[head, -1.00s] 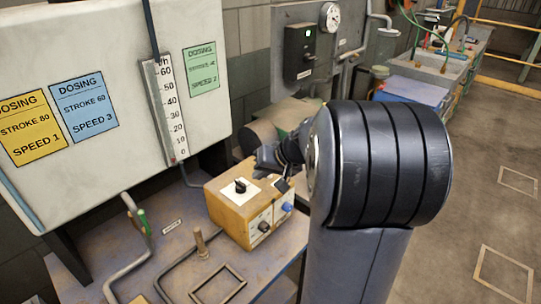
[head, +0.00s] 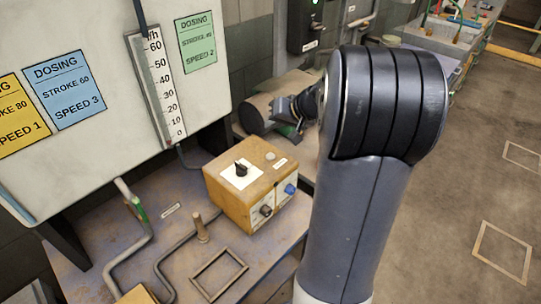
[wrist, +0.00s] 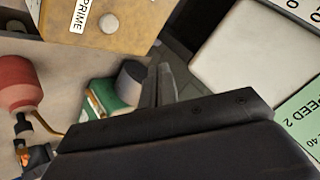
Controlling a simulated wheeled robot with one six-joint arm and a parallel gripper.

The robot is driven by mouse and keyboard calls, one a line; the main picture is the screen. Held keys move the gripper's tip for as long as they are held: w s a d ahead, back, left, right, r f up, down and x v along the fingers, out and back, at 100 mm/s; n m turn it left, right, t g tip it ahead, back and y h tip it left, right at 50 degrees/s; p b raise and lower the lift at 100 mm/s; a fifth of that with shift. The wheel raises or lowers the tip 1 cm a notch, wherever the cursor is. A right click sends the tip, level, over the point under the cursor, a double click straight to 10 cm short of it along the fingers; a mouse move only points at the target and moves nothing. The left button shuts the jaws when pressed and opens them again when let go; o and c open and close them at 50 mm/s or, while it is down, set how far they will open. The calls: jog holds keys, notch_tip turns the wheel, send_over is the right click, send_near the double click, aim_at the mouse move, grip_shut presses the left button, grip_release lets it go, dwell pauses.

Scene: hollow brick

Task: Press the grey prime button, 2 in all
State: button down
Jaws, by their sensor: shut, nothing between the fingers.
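The yellow dosing pump box (head: 228,190) stands on the bench in the head view. The small round grey prime button (head: 270,156) is on its top near the back corner, beside a white label. In the wrist view the button (wrist: 109,23) shows uncovered at the top left, next to the PRIME label (wrist: 79,15). My gripper (head: 287,131) is behind and to the right of the box, partly hidden by my arm. In the wrist view my gripper (wrist: 163,80) is shut and empty, its fingertips apart from the button and box.
A black knob (head: 241,169) rises from the box top; a dark knob and a blue knob (head: 290,189) are on its front. A flow scale (head: 158,90) stands behind. A wooden peg (head: 201,230) and pipes occupy the bench. The floor at right is open.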

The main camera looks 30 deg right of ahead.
jog(key=b, duration=0.4)
send_over(274, 157)
notch_tip(274, 157, down, 7)
jog(key=shift+a+r, duration=0.1)
jog(key=shift+f+b, duration=0.75)
jog(key=shift+b, duration=0.05)
jog(key=shift+f, duration=0.2)
dwell(1.0)
jog(key=shift+f+b, duration=0.25)
jog(key=shift+b, duration=0.45)
jog(key=shift+f+b, duration=0.45)
jog(key=shift+b, duration=0.15)
dwell(0.4)
dwell(0.3)
jog(key=shift+r+p, duration=0.4)
jog(key=shift+r, duration=0.45)
jog(key=shift+r, duration=0.15)
jog(key=shift+r+p, duration=1.45)
jog(key=shift+r, duration=0.95)
